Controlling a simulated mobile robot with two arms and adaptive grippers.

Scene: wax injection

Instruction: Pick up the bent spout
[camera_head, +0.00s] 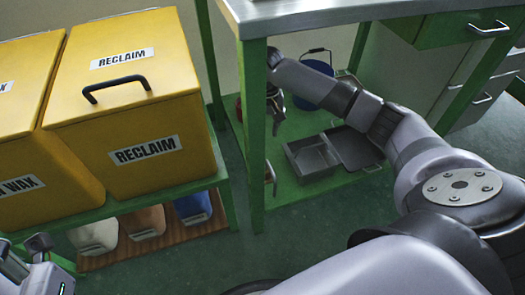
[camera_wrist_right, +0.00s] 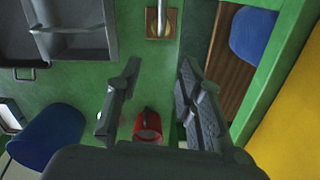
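A shiny metal piece that looks like the bent spout (camera_wrist_right: 161,18) stands on a small wooden block at the top of the right wrist view. It also shows beside the bench's front leg in the head view (camera_head: 270,175), partly hidden by the leg. My right gripper (camera_wrist_right: 157,85) is open and empty, with the spout ahead of its fingertips and apart from them. In the head view my right gripper (camera_head: 276,118) hangs above the green lower shelf, under the bench top. Only part of my left gripper (camera_head: 40,262) shows at the lower left edge.
A red container (camera_wrist_right: 148,124) and a blue bucket (camera_head: 314,84) stand on the lower shelf. Grey metal trays (camera_head: 312,156) lie beside the spout. The green bench leg (camera_head: 254,140) stands close by. Yellow reclaim bin (camera_head: 125,100) and coloured bins (camera_head: 193,208) are at left.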

